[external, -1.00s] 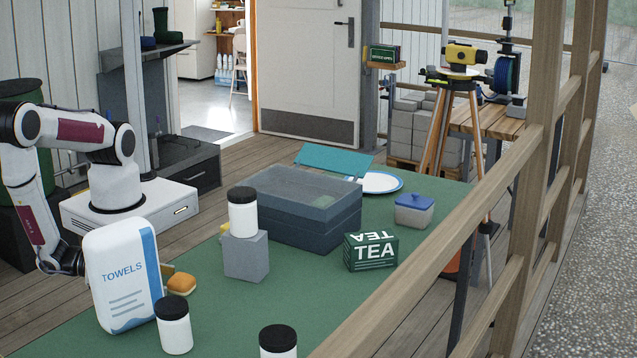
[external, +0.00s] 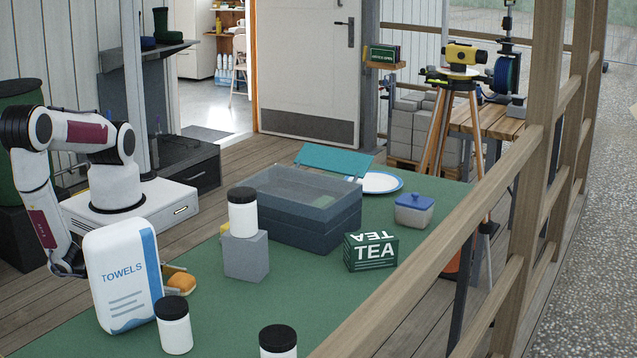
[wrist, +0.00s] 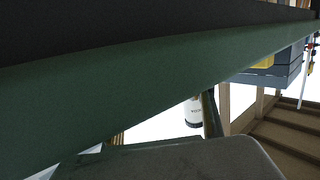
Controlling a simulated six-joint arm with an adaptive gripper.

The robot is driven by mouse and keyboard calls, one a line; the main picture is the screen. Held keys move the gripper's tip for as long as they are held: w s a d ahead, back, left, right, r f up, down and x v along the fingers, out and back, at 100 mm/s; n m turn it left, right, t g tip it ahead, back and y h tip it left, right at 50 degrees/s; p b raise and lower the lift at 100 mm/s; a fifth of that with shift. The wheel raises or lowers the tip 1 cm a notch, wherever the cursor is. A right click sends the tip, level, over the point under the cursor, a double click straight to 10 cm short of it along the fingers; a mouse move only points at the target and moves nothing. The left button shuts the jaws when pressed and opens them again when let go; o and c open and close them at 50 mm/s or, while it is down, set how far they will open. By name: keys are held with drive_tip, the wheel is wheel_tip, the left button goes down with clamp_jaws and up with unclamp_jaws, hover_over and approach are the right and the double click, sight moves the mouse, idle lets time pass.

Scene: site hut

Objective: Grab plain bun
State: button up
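A plain golden-brown bun (external: 181,284) lies on the green table in the external view, just right of the white TOWELS pack (external: 122,278). A tan piece (external: 168,270) shows between the bun and the pack. My gripper (external: 176,277) reaches in low from behind the pack, which hides most of it. Thin grey finger parts show close beside the bun. I cannot tell whether they touch it or how far they are closed. The bun cannot be made out in the wrist view.
A white jar (external: 174,325) stands in front of the bun, another (external: 278,342) farther right. A grey block (external: 246,256) carries a third jar (external: 242,212). Beyond are a grey crate (external: 312,240), a TEA box (external: 371,252), a blue-lidded tub (external: 413,211) and a plate (external: 383,182).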

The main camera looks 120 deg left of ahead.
drive_tip(key=c, duration=0.8)
drive_tip(key=shift+o, duration=0.2)
drive_tip(key=shift+r, duration=0.15)
drive_tip(key=shift+r, duration=4.85)
